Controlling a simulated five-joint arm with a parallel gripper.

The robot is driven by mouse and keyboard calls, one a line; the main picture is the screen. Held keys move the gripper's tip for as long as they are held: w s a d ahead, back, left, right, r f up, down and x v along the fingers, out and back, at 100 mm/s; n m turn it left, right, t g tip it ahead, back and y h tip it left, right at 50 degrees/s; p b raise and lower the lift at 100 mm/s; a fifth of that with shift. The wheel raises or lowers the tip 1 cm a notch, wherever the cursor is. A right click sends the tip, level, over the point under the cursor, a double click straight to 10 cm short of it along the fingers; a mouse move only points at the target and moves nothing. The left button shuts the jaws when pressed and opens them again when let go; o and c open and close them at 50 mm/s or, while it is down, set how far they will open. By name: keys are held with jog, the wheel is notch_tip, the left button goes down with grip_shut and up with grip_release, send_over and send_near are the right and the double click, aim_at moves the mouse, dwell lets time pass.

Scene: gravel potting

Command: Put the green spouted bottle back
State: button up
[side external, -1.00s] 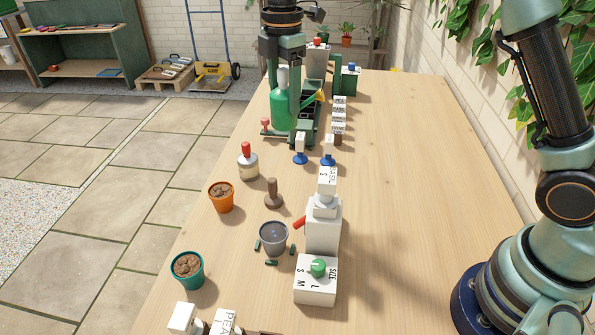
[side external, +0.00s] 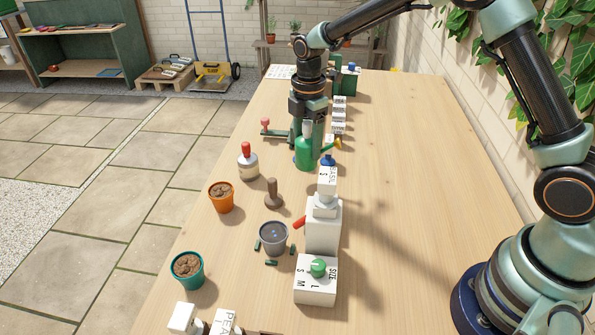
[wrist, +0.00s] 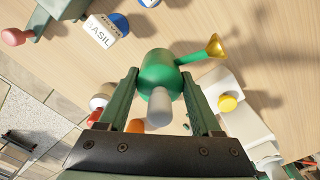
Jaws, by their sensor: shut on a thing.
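The green spouted bottle (side external: 306,155) has a grey-white cap and a yellow spout tip pointing right. My gripper (side external: 307,128) is shut on its upper part from above, with the bottle upright. In the wrist view the bottle (wrist: 159,72) is between the two fingers of my gripper (wrist: 162,98), its brass funnel-like spout tip to the upper right. Its base is low over the table among the blue-based parts; whether it touches the table cannot be told.
A blue-based label stand (side external: 328,160) is close by on the right. A red-topped bottle (side external: 248,162) and a brown stamp (side external: 273,194) stand left and nearer. A white dispenser (side external: 323,228) is in front. Bare table (side external: 430,180) is free at right.

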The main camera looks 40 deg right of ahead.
aim_at(307, 159)
jog(key=shift+f, duration=2.6)
jog(key=o, duration=1.1)
jog(key=shift+f, duration=0.15)
